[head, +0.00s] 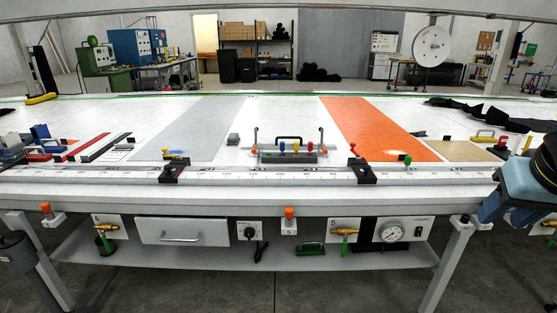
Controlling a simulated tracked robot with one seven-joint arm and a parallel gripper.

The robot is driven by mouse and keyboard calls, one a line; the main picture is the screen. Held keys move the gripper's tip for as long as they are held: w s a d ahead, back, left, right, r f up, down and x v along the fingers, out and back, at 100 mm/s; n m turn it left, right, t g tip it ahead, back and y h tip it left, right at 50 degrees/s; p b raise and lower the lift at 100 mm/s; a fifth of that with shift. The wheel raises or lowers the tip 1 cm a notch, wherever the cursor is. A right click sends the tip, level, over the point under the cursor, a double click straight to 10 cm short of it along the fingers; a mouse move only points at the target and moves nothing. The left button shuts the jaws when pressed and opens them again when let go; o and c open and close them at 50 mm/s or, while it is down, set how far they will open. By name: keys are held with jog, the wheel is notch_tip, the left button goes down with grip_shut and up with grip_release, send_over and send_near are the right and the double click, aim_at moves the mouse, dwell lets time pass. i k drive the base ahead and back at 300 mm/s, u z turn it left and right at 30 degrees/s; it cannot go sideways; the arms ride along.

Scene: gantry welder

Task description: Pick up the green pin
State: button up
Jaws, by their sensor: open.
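A small green-topped pin (407,160) stands near the front edge of the white table, at the lower right of the orange panel. A dark holder (265,156) at the table's middle bears several small coloured pins, among them yellow, blue and red ones; their exact colours are hard to tell at this size. My arm shows as blue and black links at the right edge. My gripper's fingers are not in view.
A ruler rail (270,177) with two black clamps (174,171) runs along the front edge. An orange panel (375,125) and a grey panel (195,130) lie flat. Blocks and bars crowd the left; dark cloth (490,112) lies at right.

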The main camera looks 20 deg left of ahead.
aim_at(408, 159)
jog(key=k, duration=1.05)
jog(key=u, duration=0.95)
jog(key=i, duration=2)
jog(key=z, duration=0.5)
jog(key=i, duration=0.25)
jog(key=z, duration=0.55)
jog(key=k, duration=0.4)
